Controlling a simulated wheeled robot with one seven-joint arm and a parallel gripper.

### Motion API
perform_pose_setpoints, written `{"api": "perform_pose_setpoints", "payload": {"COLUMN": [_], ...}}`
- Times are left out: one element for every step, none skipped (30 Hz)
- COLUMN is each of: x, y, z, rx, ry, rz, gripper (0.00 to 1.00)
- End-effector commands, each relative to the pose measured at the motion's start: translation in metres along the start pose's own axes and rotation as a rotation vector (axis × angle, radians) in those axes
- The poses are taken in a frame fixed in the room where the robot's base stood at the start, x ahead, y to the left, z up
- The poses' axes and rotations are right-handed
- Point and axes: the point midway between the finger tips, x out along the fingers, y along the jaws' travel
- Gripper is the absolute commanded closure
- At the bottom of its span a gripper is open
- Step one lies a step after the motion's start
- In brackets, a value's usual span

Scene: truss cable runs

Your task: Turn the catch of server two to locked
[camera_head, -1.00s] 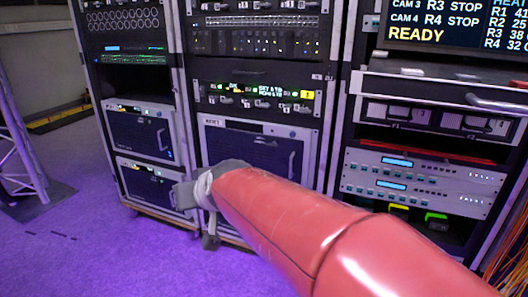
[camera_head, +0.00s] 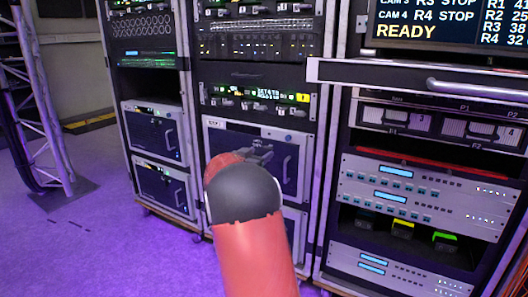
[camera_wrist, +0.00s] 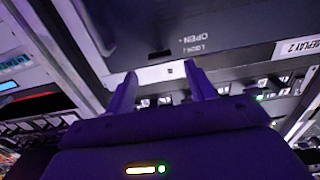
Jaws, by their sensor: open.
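My gripper (camera_head: 262,154) is at the front of a dark server panel (camera_head: 298,150) in the middle rack, with my red arm covering its lower left. In the wrist view, my gripper (camera_wrist: 160,77) is open, its two fingers spread below a dark panel edge. The panel face (camera_wrist: 225,22) carries upside-down lettering, "OPEN" and a smaller word that I cannot read surely. A small dark slot-like mark (camera_wrist: 160,54) lies beside the lettering, just beyond the fingers. I cannot make out the catch's position. Nothing is held.
A pull-out shelf (camera_head: 400,76) with a bar handle juts from the right rack. The left rack holds similar dark units (camera_head: 155,133). A truss leg (camera_head: 45,120) stands at far left. The purple floor (camera_head: 90,240) is clear in front.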

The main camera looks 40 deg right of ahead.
Motion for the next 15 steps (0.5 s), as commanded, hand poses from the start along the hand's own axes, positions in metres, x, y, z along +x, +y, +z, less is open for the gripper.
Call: {"api": "perform_pose_setpoints", "payload": {"x": [0.01, 0.015, 0.021, 0.025, 0.03, 0.035, 0.038, 0.04, 0.043, 0.045, 0.046, 0.048, 0.048, 0.049, 0.049], "y": [0.001, 0.0, 0.0, 0.0, 0.0, 0.0, 0.0, -0.001, -0.001, -0.001, -0.001, -0.001, -0.001, -0.001, -0.001], "z": [0.001, 0.001, 0.001, 0.001, 0.001, 0.001, 0.0, 0.0, 0.0, 0.0, 0.0, 0.0, 0.0, 0.0, 0.0], "rx": [0.0, 0.001, 0.001, 0.001, 0.0, 0.001, 0.001, 0.001, 0.001, 0.001, 0.001, 0.001, 0.001, 0.001, 0.001], "ry": [0.0, 0.0, 0.0, 0.0, -0.001, -0.001, -0.001, -0.001, 0.0, 0.0, -0.001, -0.001, -0.001, -0.001, -0.001], "rz": [0.003, 0.002, 0.001, 0.001, 0.001, 0.0, -0.001, -0.001, -0.002, -0.002, -0.002, -0.003, -0.003, -0.003, -0.003], "gripper": [0.45, 0.45, 0.45, 0.45, 0.45, 0.45, 0.45, 0.45, 0.45, 0.45, 0.45, 0.45, 0.45, 0.45, 0.45]}}
